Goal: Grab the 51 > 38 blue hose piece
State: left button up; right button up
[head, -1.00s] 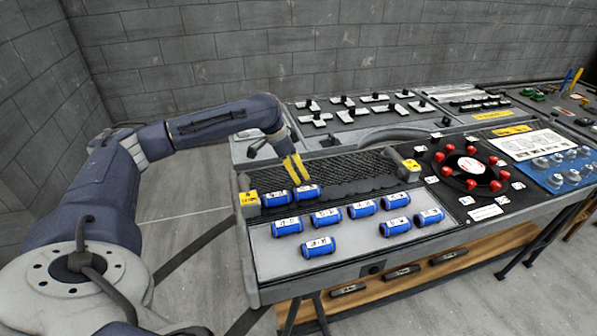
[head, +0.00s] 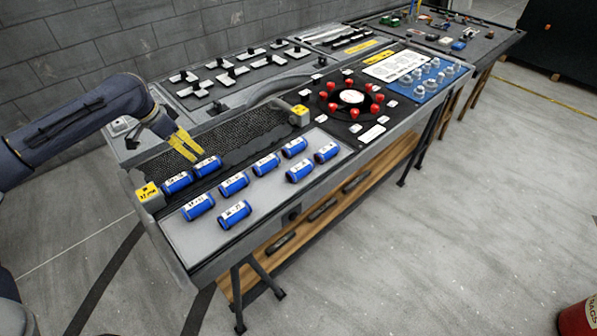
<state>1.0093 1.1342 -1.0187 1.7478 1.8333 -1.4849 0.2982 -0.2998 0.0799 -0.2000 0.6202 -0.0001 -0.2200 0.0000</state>
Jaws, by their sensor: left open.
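Several blue hose pieces with white labels lie on the bench's left part. Two lie at the back, a left one (head: 177,182) and a right one (head: 207,166). Others lie on the light grey panel, such as the front one (head: 235,215), the left one (head: 197,207) and the right one (head: 326,152). The labels are too small to read surely, so I cannot tell which is 51 > 38. My left gripper (head: 193,155), with yellow fingers, is open and points down just behind the two back pieces. Contact cannot be told. My right gripper is out of view.
A black disc with red knobs (head: 351,97) lies further right. The light grey panel (head: 270,190) has bare room in front.

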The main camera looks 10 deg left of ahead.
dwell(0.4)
pick_arm(q)
jog(key=shift+o, duration=0.8)
